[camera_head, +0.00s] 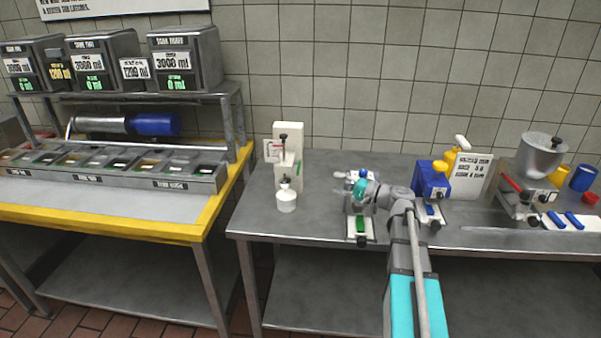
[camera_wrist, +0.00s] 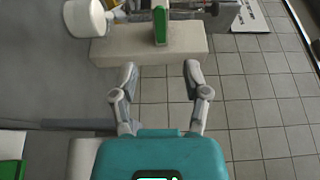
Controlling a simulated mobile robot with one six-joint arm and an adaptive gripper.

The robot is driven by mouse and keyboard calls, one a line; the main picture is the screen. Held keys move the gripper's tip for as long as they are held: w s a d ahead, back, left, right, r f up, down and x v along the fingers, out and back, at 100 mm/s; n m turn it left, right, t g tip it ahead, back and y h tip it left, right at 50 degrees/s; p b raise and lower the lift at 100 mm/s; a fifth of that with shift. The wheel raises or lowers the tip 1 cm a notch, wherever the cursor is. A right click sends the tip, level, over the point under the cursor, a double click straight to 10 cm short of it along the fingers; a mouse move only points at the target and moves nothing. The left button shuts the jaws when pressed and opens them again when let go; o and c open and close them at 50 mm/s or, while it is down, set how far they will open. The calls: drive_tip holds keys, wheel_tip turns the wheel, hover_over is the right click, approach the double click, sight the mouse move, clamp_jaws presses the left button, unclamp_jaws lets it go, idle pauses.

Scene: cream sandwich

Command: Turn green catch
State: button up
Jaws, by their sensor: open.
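The green catch (camera_wrist: 160,26) is a small upright green piece on a pale block-like base (camera_wrist: 150,47) at the top of the wrist view. My gripper (camera_wrist: 160,80) is open and empty in the wrist view.
A white cylinder (camera_wrist: 85,18) lies beside the base. A white dispenser with a cup (camera_head: 286,201) stands to the left on the steel table (camera_head: 320,170). A blue device (camera_head: 431,178), a sign and a metal pot (camera_head: 541,155) stand to the right. A yellow-edged counter is at far left.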

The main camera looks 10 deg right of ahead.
drive_tip(key=x, duration=1.3)
drive_tip(key=shift+a, duration=0.25)
drive_tip(key=shift+w, duration=0.1)
clamp_jaws()
